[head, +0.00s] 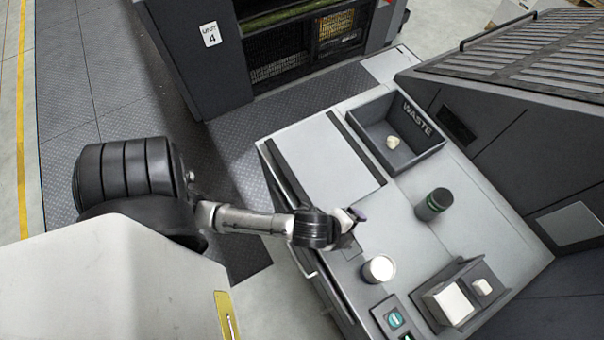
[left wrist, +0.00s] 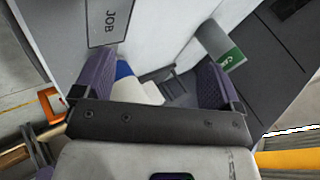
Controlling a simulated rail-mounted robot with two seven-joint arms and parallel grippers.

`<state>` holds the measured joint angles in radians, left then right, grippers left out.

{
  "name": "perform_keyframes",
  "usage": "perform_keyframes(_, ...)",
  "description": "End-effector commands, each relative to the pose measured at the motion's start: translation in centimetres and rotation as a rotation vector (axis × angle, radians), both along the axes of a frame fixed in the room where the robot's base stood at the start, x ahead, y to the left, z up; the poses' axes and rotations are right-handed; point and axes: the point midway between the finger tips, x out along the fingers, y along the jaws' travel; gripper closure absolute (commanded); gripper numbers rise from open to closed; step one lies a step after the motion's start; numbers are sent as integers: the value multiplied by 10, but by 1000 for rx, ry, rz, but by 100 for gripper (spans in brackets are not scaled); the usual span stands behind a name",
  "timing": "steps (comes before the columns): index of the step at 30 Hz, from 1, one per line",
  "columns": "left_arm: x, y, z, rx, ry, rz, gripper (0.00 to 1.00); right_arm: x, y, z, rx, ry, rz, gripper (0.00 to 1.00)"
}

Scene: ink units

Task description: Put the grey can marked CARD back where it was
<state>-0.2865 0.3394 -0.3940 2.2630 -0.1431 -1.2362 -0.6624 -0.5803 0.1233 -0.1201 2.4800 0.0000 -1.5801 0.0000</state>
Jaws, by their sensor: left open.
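A grey can (left wrist: 220,45) with a green band and small white lettering, apparently CARD, shows in the left wrist view beyond the right-hand finger. My right gripper is not in view.
A white-topped can (head: 378,270) stands near the front edge. A WASTE tray (head: 432,158) holds a crumpled pale piece (head: 393,142). A dark holder (head: 493,268) with white blocks is at lower right. A JOB plate (left wrist: 108,22) shows in the wrist view. Bench around the banded can is clear.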

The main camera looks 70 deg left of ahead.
Motion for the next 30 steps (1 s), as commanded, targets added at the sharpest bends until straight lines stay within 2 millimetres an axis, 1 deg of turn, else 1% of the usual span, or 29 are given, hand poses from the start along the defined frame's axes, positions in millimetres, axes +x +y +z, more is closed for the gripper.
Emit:
perform_keyframes(1,-22,4,-1,-107,70,142,10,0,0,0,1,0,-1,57)
perform_keyframes(3,-48,11,-2,-232,157,337,10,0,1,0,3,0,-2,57)
perform_keyframes(6,-79,20,-1,-360,254,572,10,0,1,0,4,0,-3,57)
perform_keyframes(9,-103,26,0,-438,320,743,10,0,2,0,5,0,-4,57)
perform_keyframes(12,-117,30,1,-482,358,850,10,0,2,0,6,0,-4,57)
perform_keyframes(15,-124,32,2,-500,376,901,10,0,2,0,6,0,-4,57)
perform_keyframes(17,-126,32,2,-505,379,913,10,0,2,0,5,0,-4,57)
perform_keyframes(30,-125,32,2,-504,378,911,10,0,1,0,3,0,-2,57)
